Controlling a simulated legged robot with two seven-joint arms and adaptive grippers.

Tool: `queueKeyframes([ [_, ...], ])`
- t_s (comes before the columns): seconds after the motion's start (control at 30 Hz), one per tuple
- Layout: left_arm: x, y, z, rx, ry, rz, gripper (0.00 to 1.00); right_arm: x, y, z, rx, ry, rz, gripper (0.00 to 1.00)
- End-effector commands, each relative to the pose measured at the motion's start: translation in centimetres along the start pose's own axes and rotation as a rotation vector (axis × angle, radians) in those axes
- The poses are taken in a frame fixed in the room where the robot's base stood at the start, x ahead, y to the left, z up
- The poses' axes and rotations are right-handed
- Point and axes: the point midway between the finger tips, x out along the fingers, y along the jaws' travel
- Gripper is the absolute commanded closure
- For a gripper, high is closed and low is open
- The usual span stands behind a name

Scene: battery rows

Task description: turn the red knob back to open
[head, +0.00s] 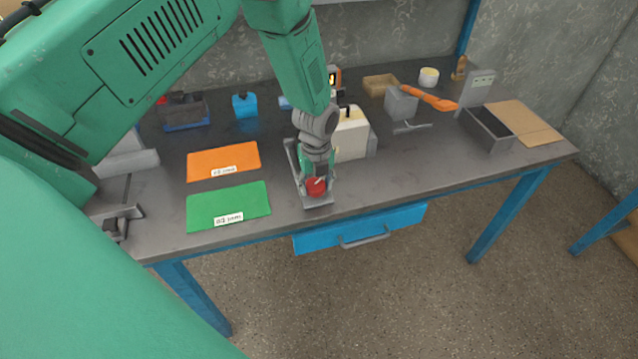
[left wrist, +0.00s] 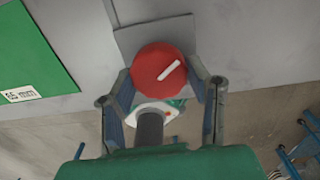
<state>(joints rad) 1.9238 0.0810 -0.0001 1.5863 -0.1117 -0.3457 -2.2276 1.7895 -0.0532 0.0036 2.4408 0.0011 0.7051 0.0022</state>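The round red knob (head: 316,187) sits on a grey plate (head: 320,202) at the table's front edge. In the left wrist view the red knob (left wrist: 158,70) shows a white pointer line slanting up to the right. My left gripper (head: 316,180) reaches down over the knob from above. In the wrist view the fingers of my left gripper (left wrist: 164,82) stand apart, one at each side of the knob. They are very close to its rim; I cannot tell whether they press on it. My right gripper is in neither view.
A green mat (head: 228,205) and an orange mat (head: 222,160) lie left of the knob. A cream block (head: 351,135) stands close behind my left gripper. A blue drawer (head: 320,238) hangs under the table edge. The tabletop front right of the knob is clear (head: 430,170).

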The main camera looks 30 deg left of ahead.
Motion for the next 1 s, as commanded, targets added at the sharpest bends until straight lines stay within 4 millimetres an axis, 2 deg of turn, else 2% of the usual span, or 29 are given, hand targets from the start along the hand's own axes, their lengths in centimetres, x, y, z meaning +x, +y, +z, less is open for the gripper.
queueKeyframes([
  [0.03, -0.15, -0.79, -0.1, 0.003, 0.0, -0.019, 0.85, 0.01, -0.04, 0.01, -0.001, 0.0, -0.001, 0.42],
  [0.73, -0.17, -0.81, 0.18, -0.007, -0.005, -0.02, 0.85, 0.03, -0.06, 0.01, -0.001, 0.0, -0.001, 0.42],
  [1.0, -0.22, -0.8, 0.14, -0.105, -0.003, -0.021, 0.85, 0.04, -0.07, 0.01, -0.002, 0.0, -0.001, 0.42],
])
